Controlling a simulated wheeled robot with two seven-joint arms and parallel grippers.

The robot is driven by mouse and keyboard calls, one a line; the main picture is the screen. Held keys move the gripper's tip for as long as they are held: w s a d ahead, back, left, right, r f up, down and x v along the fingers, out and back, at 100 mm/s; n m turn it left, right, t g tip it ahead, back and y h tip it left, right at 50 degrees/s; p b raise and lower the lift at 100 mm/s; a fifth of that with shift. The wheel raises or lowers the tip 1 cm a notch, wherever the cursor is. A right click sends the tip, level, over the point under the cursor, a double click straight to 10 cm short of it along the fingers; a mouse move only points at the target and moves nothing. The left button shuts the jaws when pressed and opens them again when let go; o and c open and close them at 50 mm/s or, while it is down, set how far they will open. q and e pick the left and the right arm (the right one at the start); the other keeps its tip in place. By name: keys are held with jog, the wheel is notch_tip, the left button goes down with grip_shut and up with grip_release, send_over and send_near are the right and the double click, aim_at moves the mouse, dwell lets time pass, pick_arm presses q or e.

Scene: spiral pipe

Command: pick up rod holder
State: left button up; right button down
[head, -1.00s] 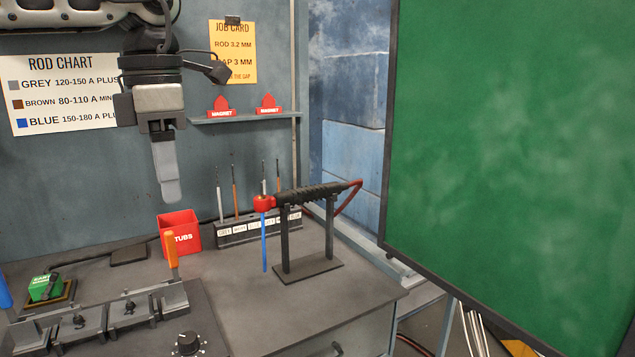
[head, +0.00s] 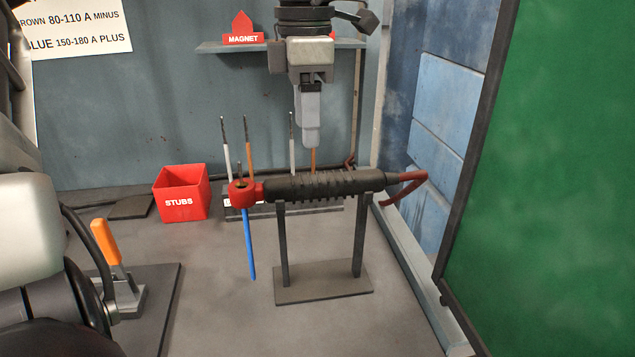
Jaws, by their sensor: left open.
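The rod holder (head: 325,185) has a black ribbed handle, a red head at its left end and a red cable at its right end. It rests level across the two posts of a dark stand (head: 322,283). A blue rod (head: 248,245) hangs down from its red head. My left gripper (head: 310,135) points down just above and behind the handle, near its middle, with a small gap visible. It is seen nearly edge-on, its fingers apart and empty. My right gripper is out of view.
A red STUBS box (head: 181,192) stands left of the holder. A rack with several upright rods (head: 248,145) is behind it. An orange-handled clamp (head: 106,242) is at front left. A shelf with red magnets (head: 243,32) is above; a green panel (head: 565,180) bounds the right.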

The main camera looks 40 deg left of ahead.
pick_arm(q)
send_over(313, 177)
jog(key=f, duration=0.4)
jog(key=shift+s+a+f, duration=0.15)
jog(key=shift+s+f, duration=0.05)
jog(key=shift+s, duration=0.15)
jog(key=shift+f, duration=0.4)
jog(key=f, duration=0.1)
jog(key=f+p, duration=0.1)
jog(key=f, duration=0.2)
jog(key=shift+w+f, duration=0.25)
jog(key=shift+w, duration=0.05)
jog(key=shift+f, duration=0.15)
jog(key=c, duration=1.1)
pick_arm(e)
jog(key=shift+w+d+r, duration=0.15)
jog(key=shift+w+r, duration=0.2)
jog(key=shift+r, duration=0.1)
